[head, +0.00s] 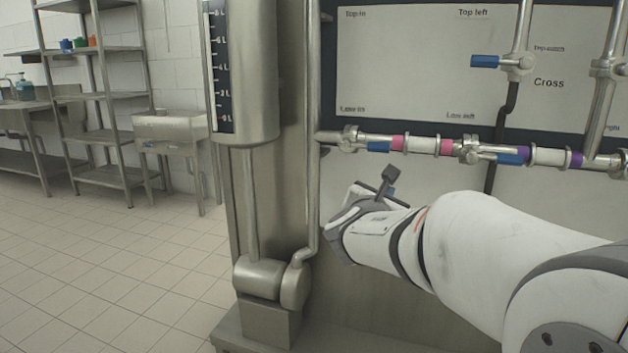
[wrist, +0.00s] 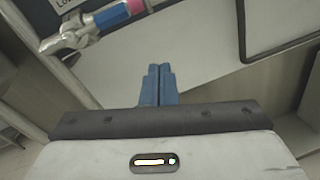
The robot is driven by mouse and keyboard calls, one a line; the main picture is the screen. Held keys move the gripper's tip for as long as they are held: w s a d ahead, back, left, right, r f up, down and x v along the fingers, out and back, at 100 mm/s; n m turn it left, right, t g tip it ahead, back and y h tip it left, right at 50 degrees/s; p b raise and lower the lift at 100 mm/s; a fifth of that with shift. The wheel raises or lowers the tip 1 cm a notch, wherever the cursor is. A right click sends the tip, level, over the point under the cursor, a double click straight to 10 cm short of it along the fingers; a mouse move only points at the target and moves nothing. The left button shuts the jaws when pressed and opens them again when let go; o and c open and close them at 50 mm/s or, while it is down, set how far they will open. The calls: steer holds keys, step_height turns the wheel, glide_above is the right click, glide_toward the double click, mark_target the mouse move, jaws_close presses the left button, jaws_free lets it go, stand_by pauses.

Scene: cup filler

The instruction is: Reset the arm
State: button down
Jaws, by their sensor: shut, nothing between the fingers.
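My gripper (wrist: 158,86) shows in the wrist view with its two blue fingers together, shut and empty. In the head view, my white arm reaches in from the right, and the wrist end stands in front of the machine's lower panel, below the pipe run. The fingers are mostly hidden there behind the wrist. A blue-handled valve (head: 378,146) with a pink band beside it sits on the pipe above the wrist. This valve also shows at the upper left of the wrist view (wrist: 108,16), apart from the fingers.
A steel tank with a level scale (head: 222,70) and vertical pipes stand left of the wrist. More blue-handled valves sit at upper right (head: 485,61) and on the pipe (head: 509,158). Shelves (head: 108,90) and a sink (head: 170,126) stand far left. The tiled floor there is clear.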

steer(key=s+d+r+m+g+p, duration=0.3)
steer(key=s+m+g+p, duration=0.1)
steer(key=s+m+p, duration=0.35)
steer(key=s+d+r+m+g+p, duration=0.25)
steer(key=s+m+g+p, duration=0.25)
steer(key=s+m+p, duration=0.25)
steer(key=s+a+r+m+g+y+p, duration=0.1)
steer(key=s+a+r+m+y+p, duration=0.2)
steer(key=s+a+m+y+p, duration=0.1)
steer(key=s+a+r+m+g+y+p, duration=0.2)
steer(key=s+a+r+m+y+p, duration=0.1)
steer(key=s+a+m+y+p, duration=0.2)
steer(key=s+a+m+p, duration=0.2)
steer(key=s+p, duration=0.2)
steer(key=p, duration=0.2)
steer(key=shift+a+r+p, duration=0.15)
steer(key=shift+r+p, duration=0.15)
steer(key=shift+r, duration=0.05)
